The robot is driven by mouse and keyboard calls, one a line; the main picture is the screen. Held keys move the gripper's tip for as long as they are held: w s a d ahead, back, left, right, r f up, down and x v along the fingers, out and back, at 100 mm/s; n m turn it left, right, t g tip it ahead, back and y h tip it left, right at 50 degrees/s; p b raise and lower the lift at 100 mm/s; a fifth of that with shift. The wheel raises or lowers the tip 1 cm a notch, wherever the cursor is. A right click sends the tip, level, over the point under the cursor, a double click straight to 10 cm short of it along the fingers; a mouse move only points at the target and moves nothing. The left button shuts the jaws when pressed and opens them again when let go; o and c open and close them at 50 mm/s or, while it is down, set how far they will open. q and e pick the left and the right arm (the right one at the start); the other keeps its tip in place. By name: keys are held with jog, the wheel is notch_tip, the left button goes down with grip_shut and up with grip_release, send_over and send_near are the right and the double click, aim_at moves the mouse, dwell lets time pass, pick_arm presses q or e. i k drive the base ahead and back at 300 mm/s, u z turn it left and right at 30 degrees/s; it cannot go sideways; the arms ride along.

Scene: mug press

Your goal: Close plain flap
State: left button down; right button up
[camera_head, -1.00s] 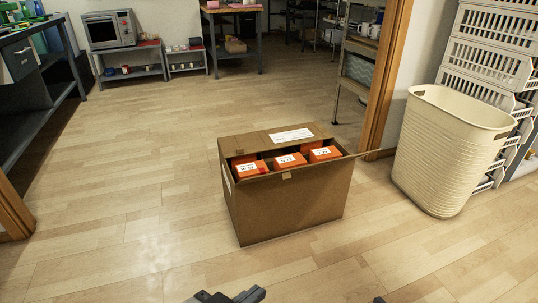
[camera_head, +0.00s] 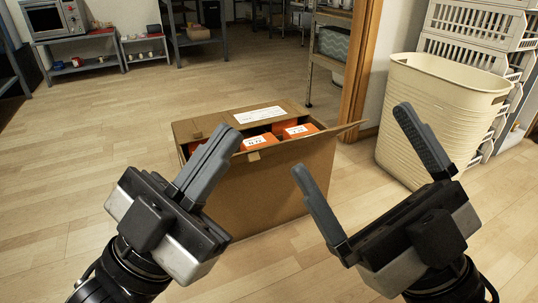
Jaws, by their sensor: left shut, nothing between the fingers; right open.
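A brown cardboard box (camera_head: 262,195) stands upright on the floor ahead, its top partly open. A flap with a white label (camera_head: 259,115) lies over the far part of the top. A plain flap (camera_head: 343,131) without a label sticks outward at the box's right end. Orange packs (camera_head: 299,131) show in the opening. My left gripper (camera_head: 228,143) is shut and empty, its fingers overlapping the box's left front in the picture. My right gripper (camera_head: 358,138) is open and empty, in front of the box's right end. I cannot tell whether either touches the box. The fingers hide part of the front.
A cream basket (camera_head: 437,115) stands to the right, beside white stacked crates (camera_head: 480,35). A wooden door frame (camera_head: 364,65) is behind the box. A low bench with a microwave (camera_head: 54,18) stands at the back left. The floor left of the box is clear.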

aim_at(254, 155)
jog(key=z, duration=0.55)
jog(key=k, duration=1.25)
jog(key=u, duration=0.65)
jog(key=i, duration=1.45)
jog(key=u, duration=0.25)
